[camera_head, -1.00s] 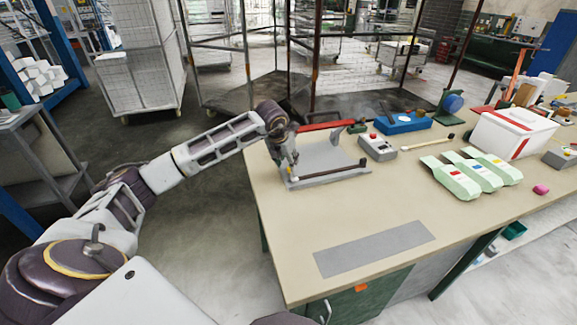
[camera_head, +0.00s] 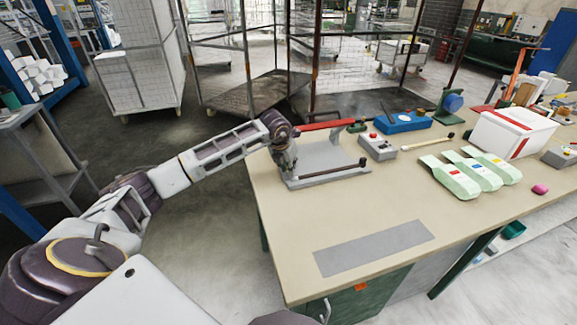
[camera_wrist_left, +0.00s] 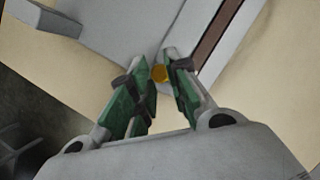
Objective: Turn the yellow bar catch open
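The yellow catch (camera_wrist_left: 158,73) shows in the left wrist view as a small yellow piece at the edge of the grey press plate. In the head view my gripper hides it. The press is a grey base plate (camera_head: 325,158) with a red handle (camera_head: 325,125) behind and a dark bar along its front. My left gripper (camera_head: 287,168) is low at the plate's left front corner. In the left wrist view its green-padded fingers (camera_wrist_left: 160,68) stand on either side of the catch with a narrow gap. Whether they touch it is unclear. My right gripper is not seen.
A grey box with a red button (camera_head: 377,147) stands right of the press. Several pale green pieces (camera_head: 452,178), a white and red box (camera_head: 512,130) and a blue block (camera_head: 402,122) lie farther right. The table front is clear around a flat grey strip (camera_head: 374,247).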

